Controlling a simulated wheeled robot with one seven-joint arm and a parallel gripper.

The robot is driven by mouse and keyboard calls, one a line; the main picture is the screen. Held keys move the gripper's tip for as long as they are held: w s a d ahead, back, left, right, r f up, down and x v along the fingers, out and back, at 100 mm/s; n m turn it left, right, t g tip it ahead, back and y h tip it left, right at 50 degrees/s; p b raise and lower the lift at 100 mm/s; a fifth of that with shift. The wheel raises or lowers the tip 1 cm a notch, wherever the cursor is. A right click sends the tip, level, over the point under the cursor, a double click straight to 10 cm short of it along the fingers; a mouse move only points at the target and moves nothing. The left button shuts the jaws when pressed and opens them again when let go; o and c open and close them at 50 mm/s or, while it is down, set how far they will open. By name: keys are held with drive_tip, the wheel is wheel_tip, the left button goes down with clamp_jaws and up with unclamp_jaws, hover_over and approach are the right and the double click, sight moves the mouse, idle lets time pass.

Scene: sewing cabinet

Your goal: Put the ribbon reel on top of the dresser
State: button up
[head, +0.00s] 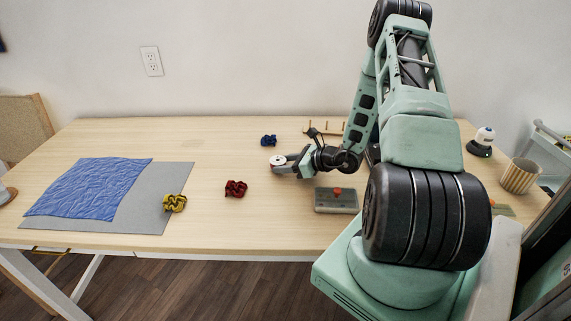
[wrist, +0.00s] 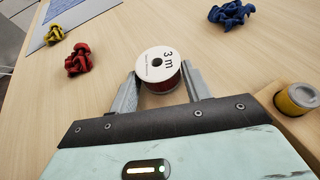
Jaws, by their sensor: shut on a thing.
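The ribbon reel (wrist: 158,68) is a small spool with a white top marked "3 m" and dark red ribbon around its side. In the wrist view it sits between the two fingers of my gripper (wrist: 160,86), which is shut on it. In the head view the reel (head: 278,160) shows at the tip of my gripper (head: 284,166), over the middle of the wooden table. I cannot tell whether it touches the tabletop. I cannot make out a dresser in either view.
A blue cloth (head: 90,187) lies on a grey mat (head: 150,215) at left. A grey box with an orange knob (head: 336,200) is near the front edge. A striped cup (head: 519,176) stands right.

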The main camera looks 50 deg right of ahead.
drive_tip(key=shift+f, duration=0.2)
drive_tip(key=o, duration=1)
drive_tip(key=shift+c, duration=0.2)
drive_tip(key=shift+r, duration=0.1)
